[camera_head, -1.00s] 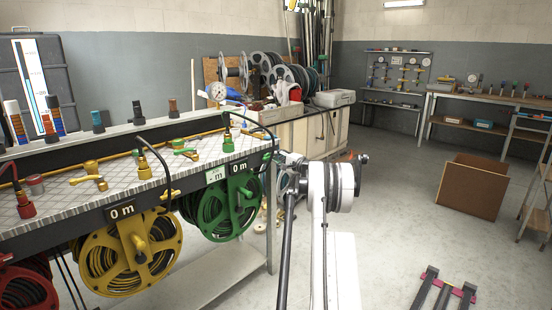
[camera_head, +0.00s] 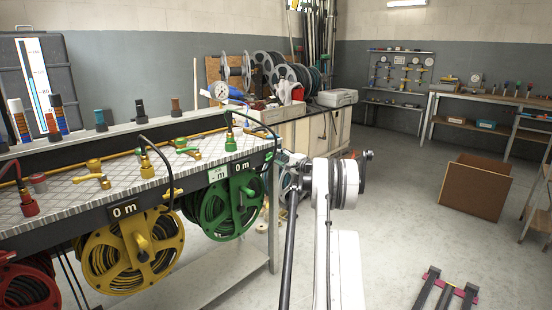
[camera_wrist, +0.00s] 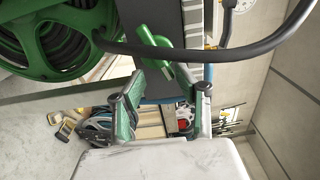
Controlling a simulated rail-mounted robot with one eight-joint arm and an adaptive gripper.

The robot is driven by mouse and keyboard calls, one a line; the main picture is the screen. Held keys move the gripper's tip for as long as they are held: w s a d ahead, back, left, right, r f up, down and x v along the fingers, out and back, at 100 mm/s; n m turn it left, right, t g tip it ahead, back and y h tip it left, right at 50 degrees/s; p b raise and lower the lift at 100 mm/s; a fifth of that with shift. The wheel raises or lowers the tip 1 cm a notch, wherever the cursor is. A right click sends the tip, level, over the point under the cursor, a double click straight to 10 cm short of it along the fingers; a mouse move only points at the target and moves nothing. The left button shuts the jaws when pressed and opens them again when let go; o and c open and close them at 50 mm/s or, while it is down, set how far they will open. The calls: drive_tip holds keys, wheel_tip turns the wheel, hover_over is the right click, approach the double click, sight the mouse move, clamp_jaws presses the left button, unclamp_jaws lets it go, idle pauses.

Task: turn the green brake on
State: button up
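The green hose reel (camera_head: 222,208) hangs under the bench's right end. It fills the upper left of the wrist view (camera_wrist: 62,40). A green lever (camera_wrist: 152,40), which looks like the green brake, sticks out beside the reel at the bench end in the wrist view. A dark hose crosses in front of it. My gripper (camera_wrist: 168,84) is open, its two fingers spread apart, with the lever's lower end just beyond and between the tips. Contact cannot be told. In the head view my gripper is mostly hidden near the bench's right end, behind my white arm.
A yellow reel (camera_head: 132,252) and a red reel (camera_head: 28,285) hang to the left. The bench top (camera_head: 120,180) carries valves and hoses. A wooden cabinet (camera_head: 300,140) stands behind my arm.

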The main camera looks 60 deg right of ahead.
sight(270, 157)
drive_tip(key=s+a, duration=0.1)
drive_tip(key=s, duration=0.9)
drive_tip(key=shift+s+a, duration=0.2)
drive_tip(key=shift+a, duration=0.2)
drive_tip(key=o, duration=0.4)
drive_tip(key=shift+a, duration=0.1)
drive_tip(key=shift+o, duration=0.2)
drive_tip(key=a+n, duration=0.1)
drive_tip(key=n, duration=0.1)
drive_tip(key=s+n, duration=0.1)
drive_tip(key=n, duration=0.1)
drive_tip(key=shift+a+r, duration=0.15)
drive_tip(key=shift+a, duration=0.25)
drive_tip(key=w+b, duration=0.1)
drive_tip(key=w, duration=0.3)
drive_tip(key=w+d+b, duration=0.1)
drive_tip(key=w, duration=0.4)
drive_tip(key=w+d+b, duration=0.1)
drive_tip(key=w, duration=0.3)
drive_tip(key=shift+w, duration=0.25)
drive_tip(key=shift+c, duration=0.2)
